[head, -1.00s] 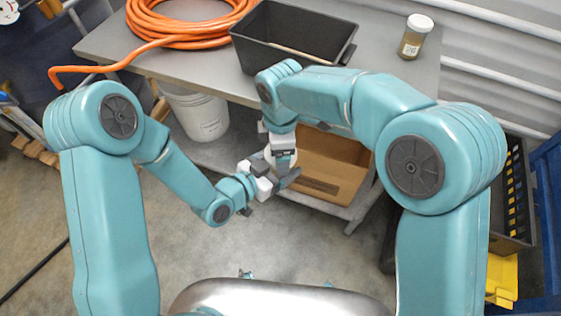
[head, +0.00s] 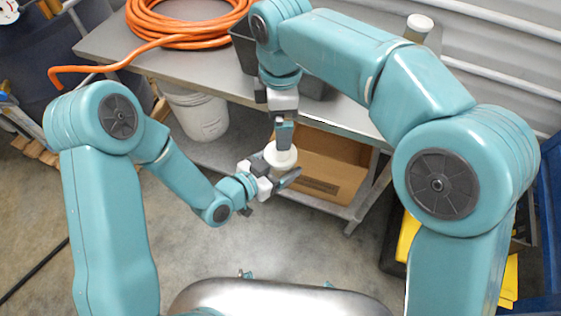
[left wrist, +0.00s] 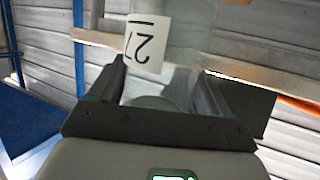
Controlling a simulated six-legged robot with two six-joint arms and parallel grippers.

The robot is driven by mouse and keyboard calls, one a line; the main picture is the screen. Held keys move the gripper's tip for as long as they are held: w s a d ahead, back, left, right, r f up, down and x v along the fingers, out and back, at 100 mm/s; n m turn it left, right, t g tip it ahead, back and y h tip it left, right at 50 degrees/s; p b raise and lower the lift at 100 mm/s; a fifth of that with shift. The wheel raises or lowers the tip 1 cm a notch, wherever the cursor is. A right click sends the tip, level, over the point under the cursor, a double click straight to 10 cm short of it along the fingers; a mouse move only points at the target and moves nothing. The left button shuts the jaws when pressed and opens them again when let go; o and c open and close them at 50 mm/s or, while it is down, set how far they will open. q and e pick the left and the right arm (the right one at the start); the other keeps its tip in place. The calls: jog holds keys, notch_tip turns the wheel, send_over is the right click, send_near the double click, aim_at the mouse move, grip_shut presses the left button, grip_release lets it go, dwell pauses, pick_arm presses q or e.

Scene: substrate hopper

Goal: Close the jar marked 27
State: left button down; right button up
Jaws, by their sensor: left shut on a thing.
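My left gripper (head: 268,180) is shut on a clear jar (left wrist: 185,45), held out in front of the shelf. The jar bears a white label (left wrist: 147,43) with upside-down marks that look like 27. In the head view a white round lid (head: 280,156) shows at the jar's top. I cannot tell whether it is fully seated. My right gripper (head: 284,132) is just above and behind the lid, fingers pointing down. The views do not show whether it touches the lid or how far its jaws are apart.
A grey table (head: 200,68) bears an orange hose (head: 190,32) and a black bin (head: 243,50), partly hidden by my right arm. Another jar (head: 418,26) stands at the back right. A white bucket (head: 200,115) and cardboard box (head: 330,165) are below.

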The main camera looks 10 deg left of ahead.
jog(key=shift+r, duration=0.3)
jog(key=shift+f, duration=0.1)
pick_arm(q)
jog(key=shift+w, duration=0.1)
pick_arm(e)
jog(key=s+d+f+m+g+y, duration=0.1)
jog(key=d+f+m, duration=0.35)
jog(key=f, duration=0.55)
jog(key=s+d+f+m+g+y, duration=0.1)
jog(key=d+f+m, duration=0.35)
jog(key=f, duration=0.65)
pick_arm(q)
jog(key=shift+s+r, duration=0.1)
jog(key=shift+s, duration=0.1)
jog(key=shift+w, duration=0.1)
pick_arm(e)
jog(key=s+d+f+m+t+y, duration=0.1)
jog(key=s+d+f+m, duration=0.2)
jog(key=s+f+m, duration=0.3)
jog(key=s+d+f+m+t+y, duration=0.1)
jog(key=s+d+f+m, duration=0.3)
jog(key=s+f+m, duration=0.3)
jog(key=s+f, duration=0.1)
jog(key=s, duration=0.2)
jog(key=shift+s+d, duration=0.15)
jog(key=shift+s, duration=0.05)
